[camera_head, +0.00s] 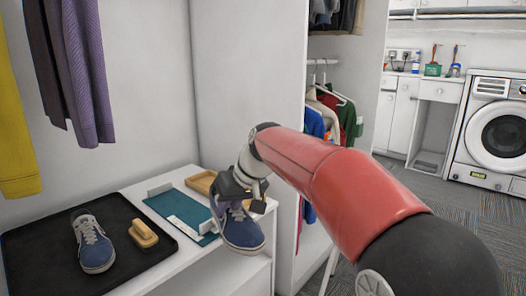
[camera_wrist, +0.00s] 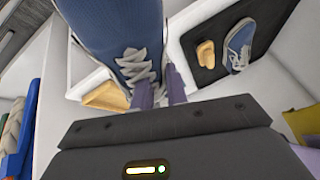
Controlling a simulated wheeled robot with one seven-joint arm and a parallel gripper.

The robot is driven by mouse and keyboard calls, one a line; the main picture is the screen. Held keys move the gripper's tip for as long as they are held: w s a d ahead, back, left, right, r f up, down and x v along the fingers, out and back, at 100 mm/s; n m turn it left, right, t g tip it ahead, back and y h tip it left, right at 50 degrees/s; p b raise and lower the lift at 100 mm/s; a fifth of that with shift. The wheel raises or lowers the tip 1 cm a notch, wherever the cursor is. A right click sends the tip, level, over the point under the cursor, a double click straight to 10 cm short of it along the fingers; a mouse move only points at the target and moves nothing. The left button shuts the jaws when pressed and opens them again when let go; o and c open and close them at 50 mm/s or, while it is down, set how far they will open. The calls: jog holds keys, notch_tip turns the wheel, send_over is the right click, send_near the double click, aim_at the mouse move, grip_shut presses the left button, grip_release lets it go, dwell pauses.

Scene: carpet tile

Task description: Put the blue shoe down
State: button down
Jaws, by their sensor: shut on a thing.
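My gripper (camera_head: 250,195) is shut on a blue shoe (camera_head: 240,230) with a white sole and pale laces. The held shoe hangs toe-down in front of the white shelf's right end. In the wrist view the held shoe (camera_wrist: 122,30) fills the upper left, with the gripper's fingers (camera_wrist: 165,92) against its laced part. A second blue shoe (camera_head: 92,243) lies on the black mat (camera_head: 30,258) at the left, and it also shows in the wrist view (camera_wrist: 238,45). The part of the held shoe between the fingers is hidden.
A wooden brush (camera_head: 143,233) lies on the mat beside the second shoe. A teal board (camera_head: 172,207) with white end pieces and a wooden tray (camera_head: 203,182) occupy the shelf (camera_head: 165,262). A white partition rises behind. Clothes (camera_head: 75,70) hang above left. Bare mat shows around the second shoe.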

jog(key=d+f+m+t+h, duration=0.35)
jog(key=d+f+m, duration=0.55)
jog(key=d+f, duration=1.35)
jog(key=s+f+n, duration=0.1)
jog(key=s+f, duration=0.2)
jog(key=f, duration=0.4)
jog(key=s+d+f+n+g+y, duration=0.1)
jog(key=s+f+n, duration=0.1)
jog(key=f, duration=0.5)
jog(key=shift+s+p, duration=0.4)
jog(key=shift+s, duration=0.1)
jog(key=shift+d+y, duration=0.2)
jog(key=shift+y, duration=0.05)
